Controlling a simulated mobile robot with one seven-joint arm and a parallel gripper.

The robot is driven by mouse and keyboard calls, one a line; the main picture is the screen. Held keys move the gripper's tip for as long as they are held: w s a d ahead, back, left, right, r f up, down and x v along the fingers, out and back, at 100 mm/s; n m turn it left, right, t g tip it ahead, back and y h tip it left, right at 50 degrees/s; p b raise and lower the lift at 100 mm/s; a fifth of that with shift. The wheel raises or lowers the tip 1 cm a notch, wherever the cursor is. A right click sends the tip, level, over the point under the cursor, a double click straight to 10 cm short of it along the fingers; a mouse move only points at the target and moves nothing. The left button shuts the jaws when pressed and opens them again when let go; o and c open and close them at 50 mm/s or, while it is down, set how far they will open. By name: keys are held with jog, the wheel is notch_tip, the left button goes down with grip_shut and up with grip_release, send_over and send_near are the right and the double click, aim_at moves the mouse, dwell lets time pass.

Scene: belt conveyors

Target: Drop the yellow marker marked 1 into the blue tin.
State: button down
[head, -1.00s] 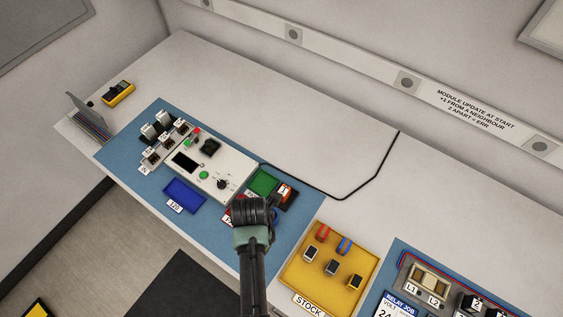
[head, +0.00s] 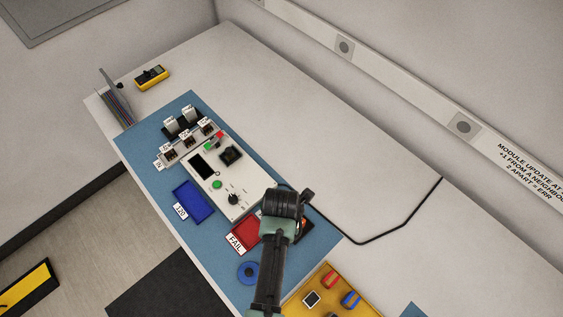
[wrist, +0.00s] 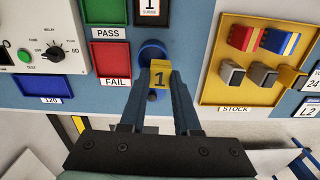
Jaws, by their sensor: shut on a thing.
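The yellow marker (wrist: 159,74), with a black 1 on it, is between the fingers of my gripper (wrist: 159,84) in the wrist view. My gripper is shut on it. The round blue tin (wrist: 151,52) shows just beyond the marker, which overlaps its near part in that view; the height between them is unclear. In the head view the blue tin (head: 249,272) stands on the blue mat, left of my arm.
The red FAIL tray (wrist: 114,62) and green PASS tray (wrist: 107,17) lie left of the tin in the wrist view. The yellow STOCK tray (wrist: 210,73) with several coloured blocks is to the right. A blue tray (head: 190,202) and white tester (head: 222,187) are on the mat.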

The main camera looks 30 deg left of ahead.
notch_tip(320, 180, down, 2)
jog(key=shift+f+b, duration=0.15)
jog(key=shift+b, duration=0.55)
jog(key=c, duration=0.5)
grip_release()
jog(key=shift+c, duration=0.2)
notch_tip(320, 180, up, 13)
jog(key=b, duration=0.1)
